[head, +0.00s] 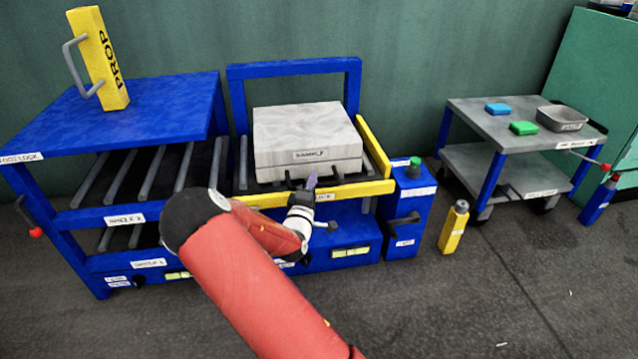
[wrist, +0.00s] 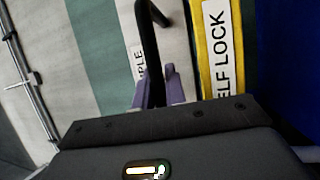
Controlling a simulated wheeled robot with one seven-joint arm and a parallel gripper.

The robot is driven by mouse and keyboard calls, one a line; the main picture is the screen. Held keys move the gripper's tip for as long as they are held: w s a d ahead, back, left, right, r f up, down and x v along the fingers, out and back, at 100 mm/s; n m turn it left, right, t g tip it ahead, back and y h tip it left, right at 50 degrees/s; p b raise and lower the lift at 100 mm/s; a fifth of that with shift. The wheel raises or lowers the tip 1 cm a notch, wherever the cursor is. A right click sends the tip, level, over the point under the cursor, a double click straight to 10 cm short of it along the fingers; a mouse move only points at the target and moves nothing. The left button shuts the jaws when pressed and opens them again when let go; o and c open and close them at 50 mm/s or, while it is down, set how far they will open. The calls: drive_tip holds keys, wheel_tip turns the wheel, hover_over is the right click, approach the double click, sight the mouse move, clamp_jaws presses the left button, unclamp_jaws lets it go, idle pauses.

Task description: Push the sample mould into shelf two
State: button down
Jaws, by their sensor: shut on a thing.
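The sample mould (head: 305,138) is a pale grey block with a SAMPLE label, sitting flat on the roller bed of the blue framed carriage. It also fills the left of the wrist view (wrist: 110,50). My gripper (head: 311,182) is at the mould's front face, its purple fingers (wrist: 165,88) shut on the mould's black handle (wrist: 150,35). Shelf two (head: 126,219), in the blue rack left of the carriage, has its label on the upper front beam. Its rollers (head: 150,174) show bare. My forearm hides the rack's lower right corner.
A yellow bar (head: 345,190), whose label ends in LOCK, runs along the carriage front, close beside my fingers in the wrist view (wrist: 202,60). A yellow prop (head: 98,60) stands on the rack top. A blue pump box (head: 409,210) and yellow bottle (head: 453,228) stand right.

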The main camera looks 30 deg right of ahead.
drive_tip(key=a, duration=0.2)
drive_tip(key=w+a, duration=0.1)
drive_tip(key=a, duration=0.2)
drive_tip(key=w+a, duration=0.1)
drive_tip(key=a, duration=0.2)
drive_tip(key=shift+w+a, duration=0.1)
drive_tip(key=shift+w, duration=0.1)
drive_tip(key=c, duration=1.5)
unclamp_jaws()
drive_tip(key=shift+s+d, duration=0.1)
drive_tip(key=shift+d, duration=0.3)
drive_tip(key=shift+o, duration=0.2)
drive_tip(key=v, duration=0.7)
drive_tip(key=shift+s+a, duration=0.25)
drive_tip(key=shift+s, duration=0.05)
drive_tip(key=shift+f, duration=0.1)
